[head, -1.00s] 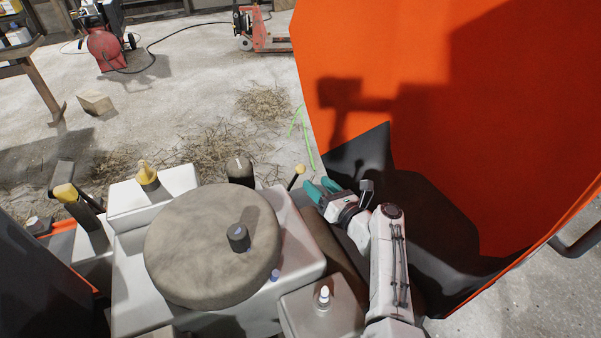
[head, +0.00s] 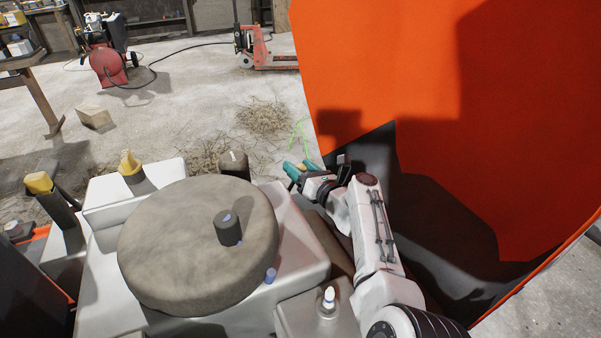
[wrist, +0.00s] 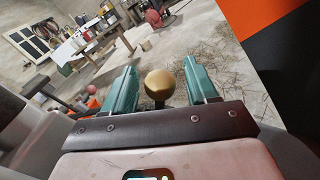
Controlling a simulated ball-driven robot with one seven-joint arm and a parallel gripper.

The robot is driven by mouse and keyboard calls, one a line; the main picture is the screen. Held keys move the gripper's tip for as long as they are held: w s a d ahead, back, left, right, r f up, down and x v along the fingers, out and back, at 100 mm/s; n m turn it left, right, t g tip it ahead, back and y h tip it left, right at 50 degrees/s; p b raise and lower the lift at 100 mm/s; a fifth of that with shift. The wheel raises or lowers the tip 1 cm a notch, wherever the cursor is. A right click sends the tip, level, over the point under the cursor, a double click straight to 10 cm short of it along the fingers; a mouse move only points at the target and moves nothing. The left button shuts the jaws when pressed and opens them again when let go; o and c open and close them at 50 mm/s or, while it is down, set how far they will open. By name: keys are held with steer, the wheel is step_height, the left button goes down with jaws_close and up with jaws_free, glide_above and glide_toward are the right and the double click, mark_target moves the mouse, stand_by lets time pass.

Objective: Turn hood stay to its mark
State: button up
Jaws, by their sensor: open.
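A gold ball knob on a dark stem (wrist: 160,83), which looks like the end of the hood stay, shows in the wrist view. It stands between the two teal fingers of my gripper (wrist: 160,68), with gaps visible on both sides. In the head view my gripper (head: 301,168) is open beside the orange hood (head: 390,60), and its fingers mostly hide the knob. A thin green outline (head: 299,137), perhaps the mark, shows just beyond the fingertips. The rest of the stay is hidden.
A round brown seat-like pad (head: 190,250) with a dark cap lies left of my arm on a pale housing. Yellow-topped levers (head: 38,183) stand farther left. Straw (head: 262,115) and a wood block (head: 94,116) lie on the open floor beyond.

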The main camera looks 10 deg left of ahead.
steer(key=shift+c, duration=0.4)
jaws_close()
